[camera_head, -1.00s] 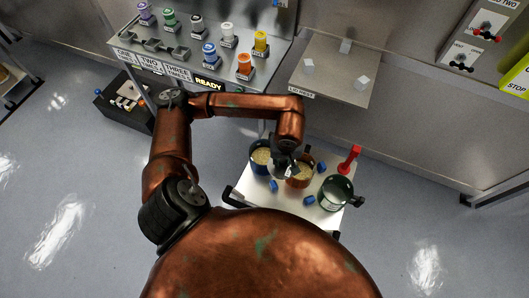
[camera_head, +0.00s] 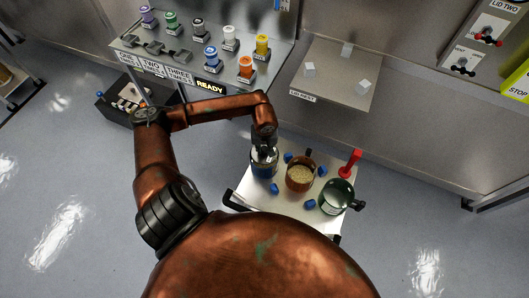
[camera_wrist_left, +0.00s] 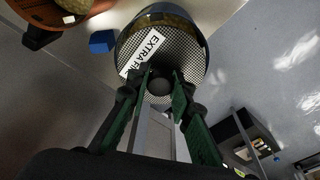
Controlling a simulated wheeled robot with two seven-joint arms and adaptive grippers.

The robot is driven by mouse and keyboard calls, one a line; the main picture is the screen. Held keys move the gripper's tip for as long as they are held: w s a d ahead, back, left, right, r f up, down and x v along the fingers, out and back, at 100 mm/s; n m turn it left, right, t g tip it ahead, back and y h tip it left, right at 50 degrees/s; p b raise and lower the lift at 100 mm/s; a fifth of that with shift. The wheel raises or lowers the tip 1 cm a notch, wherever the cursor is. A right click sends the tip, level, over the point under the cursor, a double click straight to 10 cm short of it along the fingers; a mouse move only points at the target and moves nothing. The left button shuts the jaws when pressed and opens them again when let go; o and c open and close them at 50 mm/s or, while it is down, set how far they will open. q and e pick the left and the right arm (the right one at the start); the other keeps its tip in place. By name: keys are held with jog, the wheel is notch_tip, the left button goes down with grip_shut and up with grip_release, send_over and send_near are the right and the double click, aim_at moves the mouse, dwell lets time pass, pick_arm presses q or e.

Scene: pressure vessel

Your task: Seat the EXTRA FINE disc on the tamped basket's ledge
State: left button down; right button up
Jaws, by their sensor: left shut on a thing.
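The EXTRA FINE disc (camera_wrist_left: 184,52) is a round mesh plate with a white label and a dark centre knob. My left gripper (camera_wrist_left: 160,88) is shut on this knob. In the head view my left gripper (camera_head: 263,147) is over the dark blue pot (camera_head: 265,170), with the disc partly hidden beneath it. In the wrist view the pot's dark rim and some grain show past the disc's far edge. I cannot tell whether the disc touches the pot. The copper pot (camera_head: 299,186) holds pale grain and stands to the right. My right gripper is not in view.
A dark green pot (camera_head: 336,197) and a red upright handle (camera_head: 350,161) are at the cart's right. Several blue blocks (camera_head: 309,204) lie among the pots. The LID NEST shelf (camera_head: 335,75) and a rack of coloured canisters (camera_head: 230,38) are behind.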

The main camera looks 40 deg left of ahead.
aim_at(264, 152)
pick_arm(q)
notch_tip(264, 152, down, 3)
jog(key=shift+f, duration=0.1)
jog(key=c, duration=2.2)
grip_release()
jog(key=shift+f, duration=0.1)
jog(key=o, duration=0.5)
jog(key=shift+r, duration=0.2)
jog(key=r, duration=0.4)
jog(key=s+d+r, duration=0.1)
jog(key=r, duration=0.7)
jog(key=shift+s+d+p, duration=0.15)
jog(key=shift+s+p, duration=0.05)
jog(key=shift+p, duration=0.1)
